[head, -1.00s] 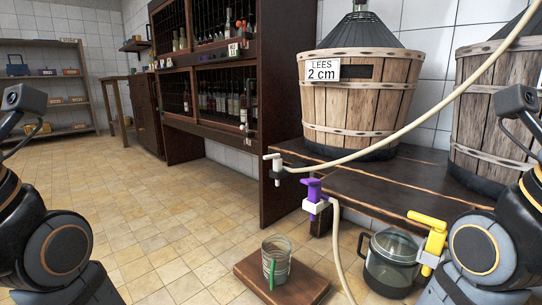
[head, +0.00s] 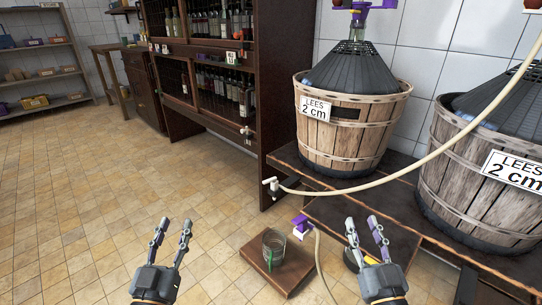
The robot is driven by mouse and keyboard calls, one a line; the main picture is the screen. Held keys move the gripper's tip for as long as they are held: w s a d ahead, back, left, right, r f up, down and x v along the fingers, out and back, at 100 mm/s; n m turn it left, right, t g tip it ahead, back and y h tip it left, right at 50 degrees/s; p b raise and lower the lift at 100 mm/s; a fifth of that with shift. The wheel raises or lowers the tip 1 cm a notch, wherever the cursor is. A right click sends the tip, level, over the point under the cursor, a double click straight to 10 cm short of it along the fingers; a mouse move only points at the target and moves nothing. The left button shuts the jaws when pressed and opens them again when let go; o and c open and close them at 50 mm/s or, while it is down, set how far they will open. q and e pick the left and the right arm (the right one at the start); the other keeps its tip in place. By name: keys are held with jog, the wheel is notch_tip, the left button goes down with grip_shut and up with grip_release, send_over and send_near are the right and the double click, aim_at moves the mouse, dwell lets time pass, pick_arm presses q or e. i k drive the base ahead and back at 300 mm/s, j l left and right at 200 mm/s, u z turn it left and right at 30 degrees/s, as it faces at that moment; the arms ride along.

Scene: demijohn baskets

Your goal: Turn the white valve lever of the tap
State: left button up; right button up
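The white tap (head: 272,186) sits at the left end of a pale hose (head: 400,170), near the front left corner of the dark bench. Its small white lever is too small to tell which way it is turned. My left gripper (head: 175,224) is open and empty, low in the head view, left of the tap and apart from it. Neither gripper touches the tap.
A purple and white clamp (head: 300,228) sits below the tap. A glass (head: 273,245) stands on a wooden board (head: 290,277). Open tiled floor lies at left.

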aim_at(273, 178)
jog(key=i+j+u, duration=0.45)
jog(key=i+j, duration=0.25)
jog(key=i+l, duration=0.05)
